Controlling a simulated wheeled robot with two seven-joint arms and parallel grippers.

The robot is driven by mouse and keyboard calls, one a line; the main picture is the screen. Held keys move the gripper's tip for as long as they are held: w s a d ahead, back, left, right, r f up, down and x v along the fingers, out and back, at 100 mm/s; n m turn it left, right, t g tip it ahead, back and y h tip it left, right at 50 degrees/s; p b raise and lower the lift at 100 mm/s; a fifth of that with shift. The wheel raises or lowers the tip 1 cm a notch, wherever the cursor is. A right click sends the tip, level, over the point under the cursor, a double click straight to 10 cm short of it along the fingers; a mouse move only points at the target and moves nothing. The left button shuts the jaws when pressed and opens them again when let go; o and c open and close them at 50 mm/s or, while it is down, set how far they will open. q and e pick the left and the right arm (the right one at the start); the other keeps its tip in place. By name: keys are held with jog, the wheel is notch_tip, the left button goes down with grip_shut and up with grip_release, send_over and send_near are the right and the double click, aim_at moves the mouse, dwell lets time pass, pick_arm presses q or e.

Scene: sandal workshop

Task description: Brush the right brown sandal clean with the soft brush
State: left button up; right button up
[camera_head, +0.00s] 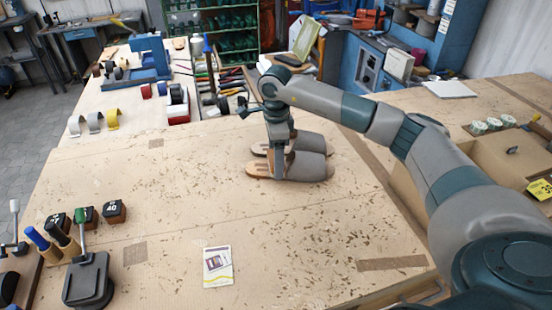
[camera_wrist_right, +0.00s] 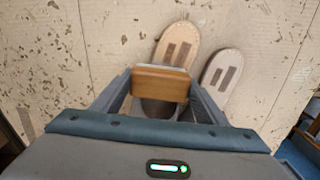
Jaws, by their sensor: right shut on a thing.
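A pair of brown sandals with grey uppers lies side by side on the workbench (camera_head: 190,200), toes to the left in the head view. The nearer sandal (camera_head: 309,168) is partly hidden by my right gripper; the farther sandal (camera_head: 310,142) lies just behind it. In the right wrist view, one sandal (camera_wrist_right: 177,45) extends under the brush and the other, paler-looking sandal (camera_wrist_right: 222,75) is to its right. My right gripper (camera_head: 278,176) is shut on the soft brush, whose wooden block (camera_wrist_right: 160,83) shows between the fingers, over the nearer sandal. Brush contact is unclear. My left gripper is not in view.
A printed card (camera_head: 217,266) lies at the front of the bench. Black number blocks (camera_head: 114,212) and a dark green-handled tool (camera_head: 88,279) stand at the front left. Tools and rolls crowd the back left. The bench left of the sandals is clear.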

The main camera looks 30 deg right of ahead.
jog(key=shift+f+b, duration=0.45)
dwell(0.3)
dwell(0.5)
jog(key=shift+w+d+b, duration=0.1)
jog(key=shift+w+b, duration=0.05)
jog(key=shift+b, duration=0.15)
jog(key=shift+w+d+b, duration=0.55)
jog(key=shift+w, duration=0.35)
dwell(0.7)
jog(key=shift+s, duration=0.1)
dwell(0.5)
jog(key=shift+s+a, duration=0.7)
jog(key=shift+s, duration=0.3)
jog(key=shift+b, duration=0.3)
